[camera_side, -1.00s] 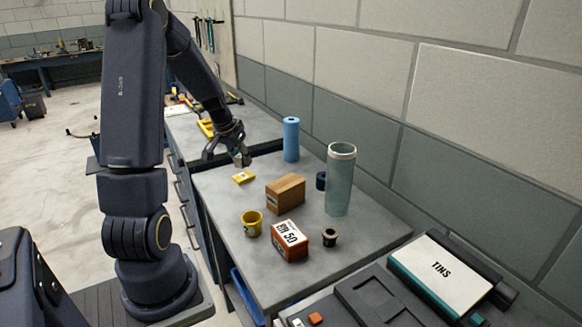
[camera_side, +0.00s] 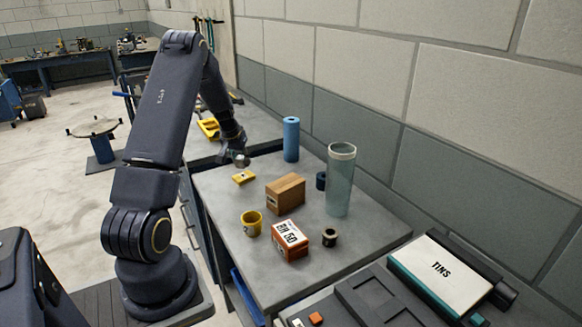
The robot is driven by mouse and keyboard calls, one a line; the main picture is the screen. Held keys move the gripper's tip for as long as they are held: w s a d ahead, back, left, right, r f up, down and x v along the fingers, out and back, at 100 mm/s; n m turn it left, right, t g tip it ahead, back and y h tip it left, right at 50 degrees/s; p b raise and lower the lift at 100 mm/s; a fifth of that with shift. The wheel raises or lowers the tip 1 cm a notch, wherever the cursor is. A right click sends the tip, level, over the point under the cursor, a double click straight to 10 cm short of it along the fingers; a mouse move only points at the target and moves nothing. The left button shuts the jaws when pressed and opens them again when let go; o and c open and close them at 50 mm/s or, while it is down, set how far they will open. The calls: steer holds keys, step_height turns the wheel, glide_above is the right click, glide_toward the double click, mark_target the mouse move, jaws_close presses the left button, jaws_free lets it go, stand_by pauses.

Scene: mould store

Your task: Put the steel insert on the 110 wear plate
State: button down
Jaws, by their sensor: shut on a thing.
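My gripper (camera_side: 240,157) is above the back left part of the grey bench top. It is shut on a small grey piece (camera_side: 243,162), which looks like the steel insert; the fingers partly hide it. A small flat yellow plate (camera_side: 243,177) with a dark mark lies on the bench just below the gripper. Its mark is too small to read, so I cannot tell whether it is the 110 wear plate. The grey piece appears slightly above the plate, with a small gap between them.
The bench (camera_side: 225,205) also holds a wooden block (camera_side: 285,194), a yellow cup (camera_side: 251,223), an orange-brown labelled box (camera_side: 290,241), a dark ring (camera_side: 329,237), a blue cylinder (camera_side: 291,139), a tall grey-green tube (camera_side: 340,182) and a dark round piece (camera_side: 320,180). A wall (camera_side: 430,165) runs behind.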

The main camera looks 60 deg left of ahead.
mark_target(244, 176)
steer(key=shift+w+a+f, duration=0.3)
steer(key=shift+f, duration=1.7)
steer(key=c, duration=0.8)
jaws_free()
steer(key=shift+f, duration=0.15)
